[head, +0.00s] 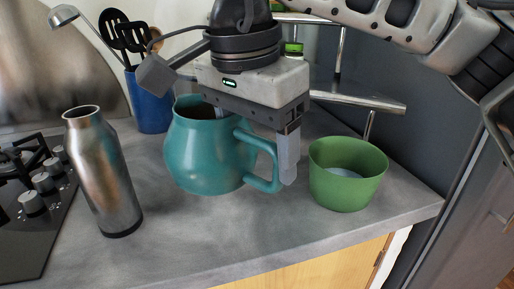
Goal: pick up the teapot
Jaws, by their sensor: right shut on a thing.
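The teal teapot (205,155) is upright on the grey counter, near the middle of the head view, with its looped handle on the right side. My right gripper (268,145) reaches down over it from above and is shut on the teapot near its handle side. One pale finger shows in front of the handle. The other finger is mostly hidden behind the gripper body and the pot, so the exact contact is unclear. The gripper body covers part of the teapot's top. I cannot tell any gap under the teapot. My left gripper is not in view.
A green bowl (346,178) stands close to the right of the handle. A steel bottle (103,175) stands to the left, beside a stove (30,235). A blue utensil holder (150,103) is behind. The counter (235,235) in front is clear up to its edge.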

